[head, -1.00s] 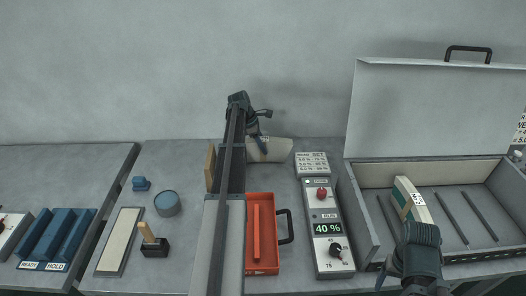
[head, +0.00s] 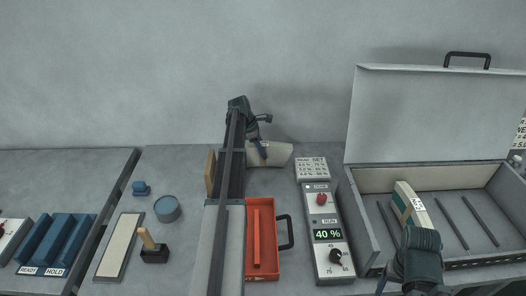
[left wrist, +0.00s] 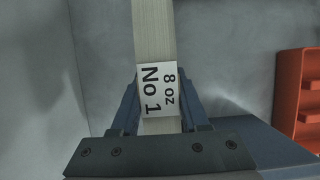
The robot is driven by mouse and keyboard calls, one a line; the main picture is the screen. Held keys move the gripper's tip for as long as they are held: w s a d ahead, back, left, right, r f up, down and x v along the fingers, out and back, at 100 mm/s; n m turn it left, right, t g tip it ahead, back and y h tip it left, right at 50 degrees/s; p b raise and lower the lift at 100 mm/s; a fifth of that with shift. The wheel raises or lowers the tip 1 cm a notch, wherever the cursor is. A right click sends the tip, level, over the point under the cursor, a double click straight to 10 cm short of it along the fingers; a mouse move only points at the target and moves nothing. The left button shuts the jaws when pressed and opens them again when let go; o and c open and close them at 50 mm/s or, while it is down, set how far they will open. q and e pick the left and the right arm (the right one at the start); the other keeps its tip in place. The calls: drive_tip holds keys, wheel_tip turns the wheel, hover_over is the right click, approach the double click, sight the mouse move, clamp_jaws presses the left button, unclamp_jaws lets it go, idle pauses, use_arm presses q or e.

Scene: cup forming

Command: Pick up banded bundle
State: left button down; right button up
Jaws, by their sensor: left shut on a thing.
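A pale bundle (head: 279,154) is at the back of the bench, near the wall. In the left wrist view the bundle (left wrist: 152,30) stands upright between the fingers and bears a white label reading "8 oz No 1". My left gripper (head: 262,152) is shut on it, and its fingers (left wrist: 160,112) close around the labelled part. I cannot tell whether the bundle touches the bench. My right gripper (head: 381,282) is low at the right, in front of the open case; its jaw opening is not clear.
An orange tray (head: 272,265) and a control panel reading 40 % (head: 328,250) stand in front. A blue tin (head: 167,208) and wooden-handled stamp (head: 153,250) lie left.

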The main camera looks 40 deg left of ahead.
wheel_tip(320, 180, up, 18)
drive_tip(key=p, duration=1.7)
drive_tip(key=shift+f, duration=0.2)
